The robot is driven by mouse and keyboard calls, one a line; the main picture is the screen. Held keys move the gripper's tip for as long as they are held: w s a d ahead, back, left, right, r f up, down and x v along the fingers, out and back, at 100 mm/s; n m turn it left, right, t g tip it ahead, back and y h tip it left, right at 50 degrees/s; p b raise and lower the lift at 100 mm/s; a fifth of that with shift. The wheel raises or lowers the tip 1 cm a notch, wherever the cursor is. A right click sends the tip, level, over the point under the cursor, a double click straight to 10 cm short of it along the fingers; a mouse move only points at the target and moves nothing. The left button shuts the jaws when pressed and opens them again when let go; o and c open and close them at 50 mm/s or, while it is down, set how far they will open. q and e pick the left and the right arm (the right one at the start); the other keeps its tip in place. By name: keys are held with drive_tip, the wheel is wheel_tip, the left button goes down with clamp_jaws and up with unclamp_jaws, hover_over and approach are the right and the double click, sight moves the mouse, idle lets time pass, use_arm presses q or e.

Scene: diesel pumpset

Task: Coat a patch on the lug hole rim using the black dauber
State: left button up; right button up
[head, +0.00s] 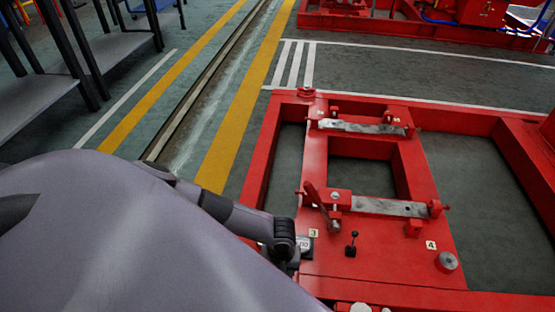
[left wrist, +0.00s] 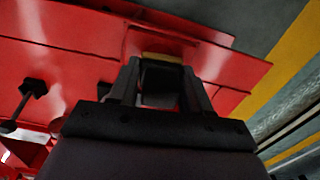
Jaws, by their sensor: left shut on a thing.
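The black dauber (head: 351,244) appears to be the small upright black piece with a round knob on the red frame; a similar black knobbed piece shows in the left wrist view (left wrist: 34,88). My left gripper (head: 298,256) is left of it, low at the frame's left edge. It is shut on a small dark block (left wrist: 162,80), whose pale marked face (head: 305,243) shows in the head view beside the number 3 tag. Fingers hide part of the block. A rounded red lug (head: 305,92) sits at the far left corner; its hole rim is not clear. My right gripper is out of view.
The red frame (head: 320,185) carries grey metal bars (head: 390,207), a red clamp lever (head: 318,198) and a grey round piece (head: 447,261) near the number 4 tag. Grey shelves (head: 40,90) stand at the far left. Green floor with yellow lines lies between.

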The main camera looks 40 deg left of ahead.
use_arm(q)
drive_tip(key=shift+w+d, duration=0.5)
drive_tip(key=shift+d, duration=0.3)
drive_tip(key=shift+w, duration=0.15)
drive_tip(key=shift+a, duration=0.1)
drive_tip(key=shift+s+a, duration=0.45)
drive_tip(key=shift+a, duration=0.25)
drive_tip(key=shift+s+a, duration=0.4)
drive_tip(key=shift+a, duration=0.3)
drive_tip(key=shift+w+d, duration=0.6)
drive_tip(key=shift+d, duration=0.35)
drive_tip(key=shift+w+d, duration=0.25)
drive_tip(key=shift+d, duration=0.25)
